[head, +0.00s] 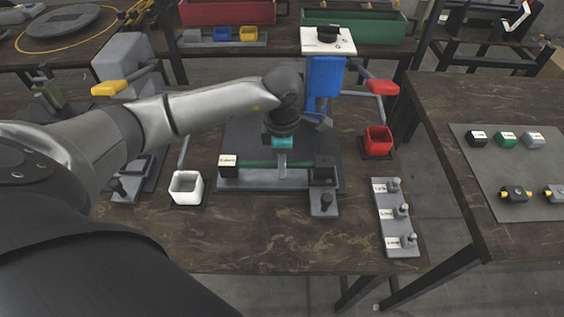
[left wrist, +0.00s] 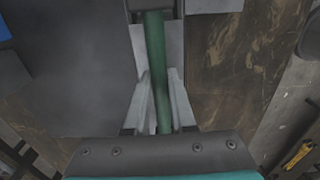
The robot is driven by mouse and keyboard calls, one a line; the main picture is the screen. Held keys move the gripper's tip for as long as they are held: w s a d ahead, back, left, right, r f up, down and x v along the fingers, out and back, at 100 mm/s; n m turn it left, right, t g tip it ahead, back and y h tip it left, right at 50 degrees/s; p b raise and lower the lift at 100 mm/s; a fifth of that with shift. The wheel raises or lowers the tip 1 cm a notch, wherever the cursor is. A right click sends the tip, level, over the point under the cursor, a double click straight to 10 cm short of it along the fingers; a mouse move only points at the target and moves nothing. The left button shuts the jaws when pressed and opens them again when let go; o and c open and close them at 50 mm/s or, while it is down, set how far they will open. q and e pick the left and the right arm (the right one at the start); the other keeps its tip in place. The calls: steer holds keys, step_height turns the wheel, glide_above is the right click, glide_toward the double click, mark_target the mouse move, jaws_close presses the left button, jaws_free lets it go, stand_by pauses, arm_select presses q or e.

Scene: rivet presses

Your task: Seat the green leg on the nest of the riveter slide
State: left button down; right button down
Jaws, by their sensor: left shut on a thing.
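The green leg (head: 256,163) is a green rod lying left to right at the riveter slide (head: 262,184). It spans between a block with a white label (head: 228,172) and a dark block (head: 323,168). My left gripper (head: 282,170) comes down from above, shut around the rod's middle. In the left wrist view the leg (left wrist: 155,50) runs between the two fingers (left wrist: 160,100). The blue riveter (head: 324,78) stands just behind. I cannot tell whether the leg rests fully in the nest or sits slightly above it. My right gripper is not in view.
A red bin (head: 377,141) stands right of the press and a white bin (head: 186,188) to its left. A grey strip with several labelled pegs (head: 383,222) lies at front right. A second table (head: 480,100) stands at right. The front of the bench is clear.

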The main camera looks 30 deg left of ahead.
arm_select(q)
steer(key=shift+f+b, duration=0.5)
steer(key=shift+f, duration=0.1)
steer(key=c, duration=0.7)
jaws_free()
step_height(320, 180, up, 15)
steer(key=shift+r+p, duration=0.15)
steer(key=shift+p, duration=0.95)
